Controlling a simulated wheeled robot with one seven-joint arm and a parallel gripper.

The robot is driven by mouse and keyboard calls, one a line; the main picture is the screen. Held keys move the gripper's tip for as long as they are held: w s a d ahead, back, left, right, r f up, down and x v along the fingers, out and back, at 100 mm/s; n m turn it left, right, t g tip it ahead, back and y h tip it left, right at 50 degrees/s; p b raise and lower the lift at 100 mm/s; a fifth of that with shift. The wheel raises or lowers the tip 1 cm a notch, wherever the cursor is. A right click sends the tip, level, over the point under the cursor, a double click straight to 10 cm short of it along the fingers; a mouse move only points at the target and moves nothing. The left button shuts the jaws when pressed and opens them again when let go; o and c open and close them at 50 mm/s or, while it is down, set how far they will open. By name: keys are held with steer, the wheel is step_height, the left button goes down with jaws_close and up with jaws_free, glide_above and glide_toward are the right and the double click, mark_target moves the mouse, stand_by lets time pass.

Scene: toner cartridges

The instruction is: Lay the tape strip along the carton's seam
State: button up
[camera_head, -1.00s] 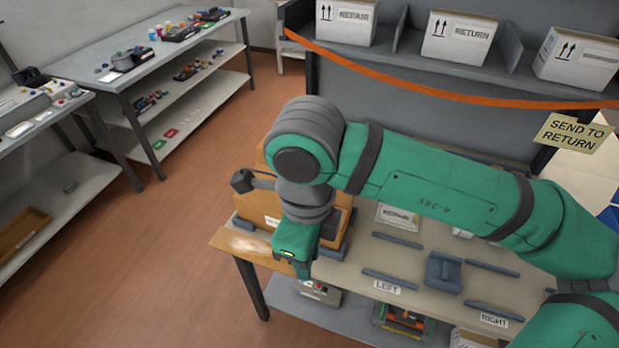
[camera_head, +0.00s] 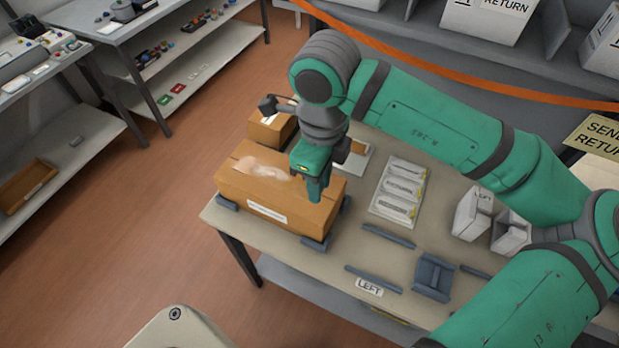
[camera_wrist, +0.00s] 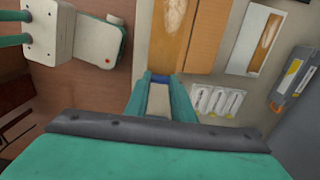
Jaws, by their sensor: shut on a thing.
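The brown carton (camera_head: 235,190) sits on the near left end of the table, its top closed, with a pale smeared patch on it and a white label on its front. It also shows in the wrist view (camera_wrist: 172,55). My gripper (camera_head: 314,192) points down over the carton's right part; I cannot tell whether it touches. In the wrist view, my gripper's teal fingers (camera_wrist: 159,88) are shut on a small dark blue sliver at their tips, which seems to be the tape strip (camera_wrist: 158,77). Most of the strip is hidden, and the seam is not clear.
A smaller brown box (camera_head: 268,128) stands behind the carton. A sheet of labels (camera_head: 399,188) lies to the right. Blue-grey rails and a blue-grey holder (camera_head: 433,278) are on the right part of the table. White boxes (camera_head: 472,213) stand beyond. An orange band (camera_head: 420,68) crosses the shelf.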

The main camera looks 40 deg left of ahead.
steer(key=w+a+f, duration=0.1)
steer(key=f, duration=0.1)
steer(key=w+a+f, duration=0.3)
steer(key=a+f, duration=0.1)
steer(key=shift+w+f, duration=0.2)
steer(key=shift+w, duration=0.05)
steer(key=shift+w+a+f, duration=0.1)
steer(key=shift+f, duration=0.85)
steer(key=shift+w+a+f, duration=0.1)
steer(key=shift+f, duration=0.8)
steer(key=shift+f, duration=0.15)
steer(key=o, duration=1)
step_height(320, 180, up, 12)
steer(key=shift+r, duration=0.2)
